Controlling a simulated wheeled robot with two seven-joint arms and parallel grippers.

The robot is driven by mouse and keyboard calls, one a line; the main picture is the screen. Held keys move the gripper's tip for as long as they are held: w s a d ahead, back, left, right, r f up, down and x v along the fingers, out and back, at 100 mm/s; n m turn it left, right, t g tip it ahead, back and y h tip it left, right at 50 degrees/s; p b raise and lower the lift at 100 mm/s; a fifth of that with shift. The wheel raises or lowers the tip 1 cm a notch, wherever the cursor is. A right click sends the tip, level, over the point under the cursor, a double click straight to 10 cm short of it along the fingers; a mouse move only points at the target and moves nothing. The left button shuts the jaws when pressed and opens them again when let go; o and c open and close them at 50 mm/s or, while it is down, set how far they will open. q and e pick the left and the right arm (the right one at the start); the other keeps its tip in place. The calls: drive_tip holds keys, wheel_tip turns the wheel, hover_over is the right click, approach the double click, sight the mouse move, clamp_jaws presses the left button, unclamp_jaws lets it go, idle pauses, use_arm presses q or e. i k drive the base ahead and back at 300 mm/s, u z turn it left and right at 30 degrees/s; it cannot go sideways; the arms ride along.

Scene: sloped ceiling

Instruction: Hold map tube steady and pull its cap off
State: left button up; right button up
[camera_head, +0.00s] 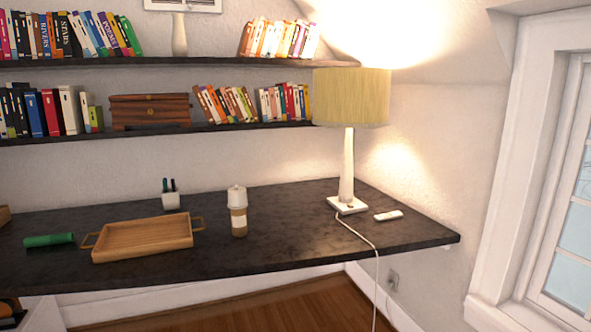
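A short green tube (49,240) lies on its side on the dark desk (300,254), near the left edge of the view. It looks like the map tube. Its left end is a darker green, and I cannot tell exactly where a cap begins. Nothing touches it. Neither of my grippers is in view.
A wooden tray (140,252) with handles stands just right of the tube. Shelves hang above.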

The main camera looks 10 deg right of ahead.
sight(238, 195)
drive_tip(key=z, duration=0.35)
drive_tip(key=i, duration=1.6)
drive_tip(key=u, duration=0.4)
